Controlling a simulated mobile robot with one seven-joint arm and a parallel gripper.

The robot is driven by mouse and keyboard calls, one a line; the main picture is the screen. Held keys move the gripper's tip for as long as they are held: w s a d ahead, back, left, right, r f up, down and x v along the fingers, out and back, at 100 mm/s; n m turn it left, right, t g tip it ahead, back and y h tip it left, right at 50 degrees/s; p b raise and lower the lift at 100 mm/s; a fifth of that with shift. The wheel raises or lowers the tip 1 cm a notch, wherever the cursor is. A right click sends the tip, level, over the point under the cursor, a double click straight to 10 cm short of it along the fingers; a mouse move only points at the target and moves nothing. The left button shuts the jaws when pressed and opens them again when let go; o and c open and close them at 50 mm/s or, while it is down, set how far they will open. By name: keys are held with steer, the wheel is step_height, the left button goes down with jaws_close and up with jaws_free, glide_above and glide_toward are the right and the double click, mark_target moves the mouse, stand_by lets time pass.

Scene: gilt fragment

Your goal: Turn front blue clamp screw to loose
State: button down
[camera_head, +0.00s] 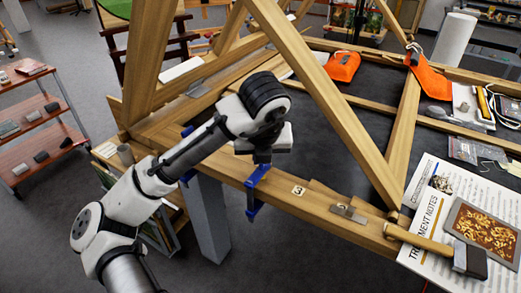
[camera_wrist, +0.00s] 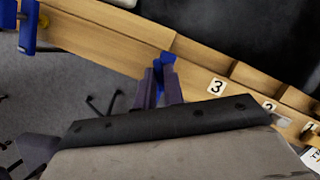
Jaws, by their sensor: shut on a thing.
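The front blue clamp (camera_head: 257,176) sits on the front wooden beam (camera_head: 330,213), left of the number 3 tag, with its lower end hanging below the beam. My gripper (camera_head: 262,158) is directly over its top and shut on it. In the wrist view the dark fingers (camera_wrist: 158,88) close around the blue clamp's upper part (camera_wrist: 166,65). The fingers hide the gripped part, so the screw's turn position cannot be told. A second blue clamp (camera_head: 187,176) stands farther left, partly behind my arm; it also shows at the wrist view's upper left (camera_wrist: 27,28).
Slanted wooden posts (camera_head: 325,90) rise right of my gripper. Red shelves (camera_head: 40,125) stand at the left.

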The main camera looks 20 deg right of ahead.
steer(key=n+y+p, duration=0.1)
steer(key=n+p, duration=0.1)
steer(key=n+y+p, duration=0.1)
steer(key=n+p, duration=0.2)
steer(key=shift+d+r+n, duration=0.15)
steer(key=shift+r+n, duration=0.15)
steer(key=shift+r, duration=0.1)
steer(key=n+y+p, duration=0.1)
steer(key=n+p, duration=0.1)
steer(key=p, duration=0.1)
steer(key=n+y+p, duration=0.1)
steer(key=n+p, duration=0.2)
steer(key=shift+d+f+g, duration=0.1)
steer(key=shift+g, duration=0.2)
steer(key=shift+w+d+f+n+g+y+p, duration=0.1)
steer(key=shift+n+g+y+p, duration=0.2)
steer(key=shift+n, duration=0.9)
steer(key=shift+w+f+n+g+y+p, duration=0.1)
steer(key=shift+n+g+y+p, duration=0.2)
steer(key=shift+n, duration=0.9)
steer(key=c, duration=1.5)
jaws_free()
steer(key=shift+s+f, duration=0.1)
